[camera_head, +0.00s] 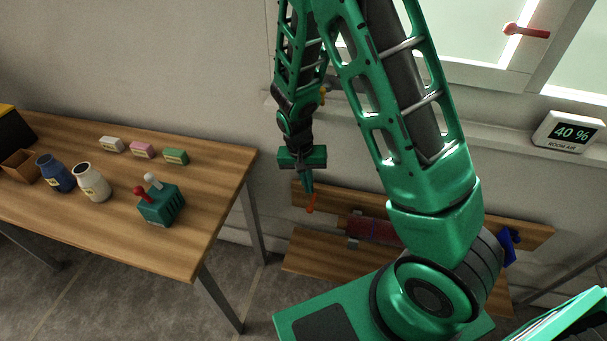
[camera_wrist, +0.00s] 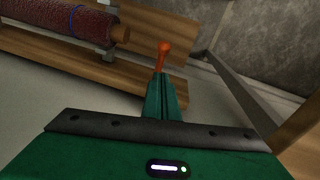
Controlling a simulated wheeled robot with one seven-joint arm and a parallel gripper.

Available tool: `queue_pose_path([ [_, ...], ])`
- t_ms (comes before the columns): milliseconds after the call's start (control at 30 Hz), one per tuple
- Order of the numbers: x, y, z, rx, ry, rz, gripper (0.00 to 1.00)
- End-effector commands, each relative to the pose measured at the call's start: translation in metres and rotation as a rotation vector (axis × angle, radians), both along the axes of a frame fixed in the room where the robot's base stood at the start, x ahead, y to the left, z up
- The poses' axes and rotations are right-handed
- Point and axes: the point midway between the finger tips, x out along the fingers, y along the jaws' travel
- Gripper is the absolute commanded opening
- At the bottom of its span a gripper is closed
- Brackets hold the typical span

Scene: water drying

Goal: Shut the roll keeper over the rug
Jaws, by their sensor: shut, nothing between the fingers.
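The rug is a dark red roll (camera_head: 374,231) on a wooden rack against the wall, partly hidden by my arm. In the wrist view the rug (camera_wrist: 45,17) shows a thin blue line around it and a wooden rod end sticking out. A grey bracket (camera_wrist: 108,32) stands at that rod end. A blue piece (camera_head: 510,239) sits at the rack's right end; I cannot tell for sure whether it is the roll keeper. My gripper (camera_head: 310,204) is shut and empty, left of the rug and apart from it. Its orange tips (camera_wrist: 163,50) show in the wrist view.
A wooden table (camera_head: 110,220) at left holds a two-knobbed green box (camera_head: 162,205), jars and small labelled blocks. Its metal leg (camera_head: 252,220) stands near my gripper. The rack's lower board (camera_head: 318,258) is mostly bare. A humidity display (camera_head: 568,133) is at right.

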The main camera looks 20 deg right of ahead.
Motion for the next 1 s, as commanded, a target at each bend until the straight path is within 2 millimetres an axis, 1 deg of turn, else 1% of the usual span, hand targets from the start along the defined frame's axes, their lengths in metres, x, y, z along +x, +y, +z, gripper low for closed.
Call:
queue_pose_path([
  [33, -0.008, 0.003, -0.006, 0.0, 0.005, 0.004, 0.0],
  [100, -0.014, 0.006, -0.012, 0.001, 0.004, 0.003, 0.0],
  [300, -0.022, 0.009, -0.023, 0.001, 0.002, 0.003, 0.0],
  [733, -0.023, 0.01, -0.025, 0.001, 0.001, 0.003, 0.0],
  [867, -0.021, 0.013, -0.033, 0.001, 0.003, 0.001, 0.0],
  [1000, -0.025, 0.016, -0.042, 0.001, 0.002, -0.001, 0.0],
])
